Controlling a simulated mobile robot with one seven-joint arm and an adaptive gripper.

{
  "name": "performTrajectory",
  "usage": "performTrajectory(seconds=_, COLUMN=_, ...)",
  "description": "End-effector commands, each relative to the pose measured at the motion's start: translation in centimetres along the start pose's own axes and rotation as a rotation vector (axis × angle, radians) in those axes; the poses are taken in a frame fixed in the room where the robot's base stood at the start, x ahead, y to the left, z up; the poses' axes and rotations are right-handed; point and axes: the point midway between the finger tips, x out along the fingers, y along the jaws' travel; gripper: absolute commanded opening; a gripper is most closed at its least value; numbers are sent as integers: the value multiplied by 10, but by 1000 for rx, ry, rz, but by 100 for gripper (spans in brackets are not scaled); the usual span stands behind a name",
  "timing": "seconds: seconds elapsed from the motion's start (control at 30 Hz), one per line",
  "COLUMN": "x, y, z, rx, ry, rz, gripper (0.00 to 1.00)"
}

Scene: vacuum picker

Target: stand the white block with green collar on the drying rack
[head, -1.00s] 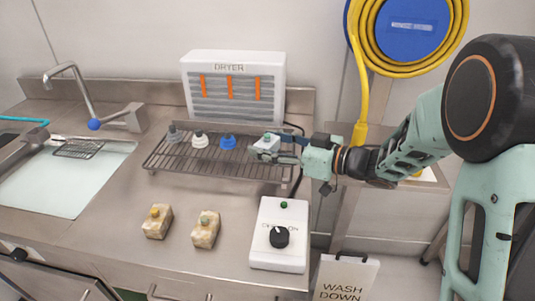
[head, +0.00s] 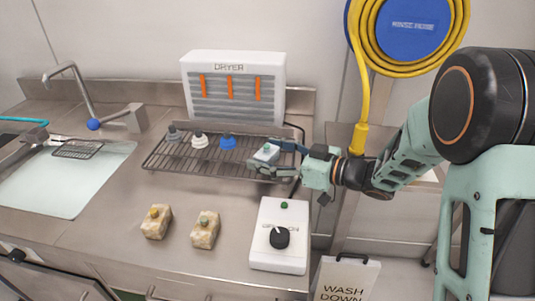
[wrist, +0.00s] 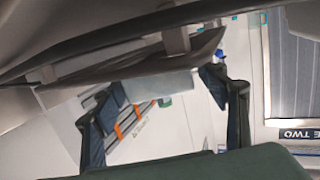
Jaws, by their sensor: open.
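The white block with green collar (head: 265,153) is at the right end of the drying rack (head: 215,170), near its front edge. It looks slightly tilted in the head view, and its underside is hidden, so I cannot tell how it meets the wires. My gripper (head: 273,159) is open, with one finger behind the block and one in front of it. In the wrist view a pale block face (wrist: 163,86) shows between the spread fingers of my gripper (wrist: 165,115).
Grey (head: 175,134), white (head: 199,140) and blue (head: 228,142) suction cups stand on the rack to the left. The white dryer (head: 236,65) stands behind. Two tan blocks (head: 156,224) (head: 205,233) and a control box with a knob (head: 279,255) are on the counter in front.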

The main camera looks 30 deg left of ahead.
Motion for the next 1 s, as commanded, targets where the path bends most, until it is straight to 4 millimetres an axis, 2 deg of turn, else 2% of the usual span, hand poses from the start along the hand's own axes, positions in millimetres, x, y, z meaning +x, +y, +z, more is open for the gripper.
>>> performTrajectory(seconds=0.07, x=0, y=0, z=-6, rx=-1, ry=1, rz=-1, gripper=67)
performTrajectory(seconds=0.17, x=-14, y=2, z=-4, rx=0, ry=0, rz=4, gripper=67)
performTrajectory(seconds=0.5, x=-86, y=2, z=-4, rx=1, ry=0, rz=6, gripper=67)
performTrajectory(seconds=0.6, x=-102, y=1, z=-4, rx=1, ry=0, rz=4, gripper=67)
performTrajectory(seconds=0.8, x=-119, y=0, z=-3, rx=0, ry=0, rz=1, gripper=67)
performTrajectory(seconds=1.0, x=-121, y=0, z=-3, rx=0, ry=0, rz=0, gripper=67)
